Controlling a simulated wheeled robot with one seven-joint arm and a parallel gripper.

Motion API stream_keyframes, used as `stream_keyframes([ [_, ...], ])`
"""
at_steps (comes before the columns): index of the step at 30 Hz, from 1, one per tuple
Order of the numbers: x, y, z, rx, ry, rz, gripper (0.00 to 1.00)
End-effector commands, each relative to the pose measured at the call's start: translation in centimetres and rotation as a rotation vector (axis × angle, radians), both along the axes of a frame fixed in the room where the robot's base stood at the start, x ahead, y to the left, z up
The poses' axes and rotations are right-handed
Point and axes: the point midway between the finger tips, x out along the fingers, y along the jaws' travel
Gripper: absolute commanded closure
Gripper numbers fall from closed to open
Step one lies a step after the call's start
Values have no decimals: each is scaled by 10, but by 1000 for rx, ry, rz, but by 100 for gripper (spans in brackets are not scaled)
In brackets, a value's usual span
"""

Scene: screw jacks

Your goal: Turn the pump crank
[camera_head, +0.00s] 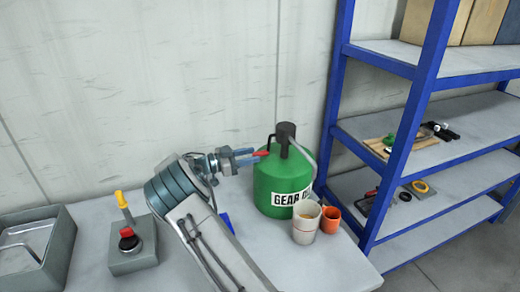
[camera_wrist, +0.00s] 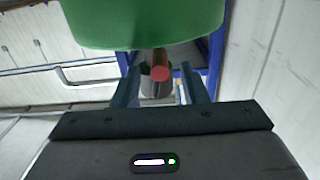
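The green gear oil can (camera_head: 283,180) stands on the table with a dark pump head (camera_head: 285,132) on top. The crank is a black bent arm at the pump's left, with a red grip (camera_head: 262,153). My gripper (camera_head: 250,157) reaches in from the left, its blue fingers beside the red grip. In the wrist view the round red end of the grip (camera_wrist: 159,73) lies between the two fingers of my gripper (camera_wrist: 160,80), with a visible gap on each side. The gripper is open. The can's green body fills the top of that view.
A white cup (camera_head: 306,222) and an orange cup (camera_head: 330,219) stand in front of the can, under its grey hose. A grey control box (camera_head: 132,257) and a grey tray (camera_head: 62,247) are at left. A blue-framed shelf (camera_head: 410,95) stands close at right.

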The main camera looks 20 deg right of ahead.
Motion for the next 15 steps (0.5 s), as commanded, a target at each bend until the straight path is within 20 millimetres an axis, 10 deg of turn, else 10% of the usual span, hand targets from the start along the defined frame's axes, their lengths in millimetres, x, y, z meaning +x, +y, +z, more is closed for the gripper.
stream_keyframes([
  [15, 0, -41, -1, 1, 1, 1, 60],
])
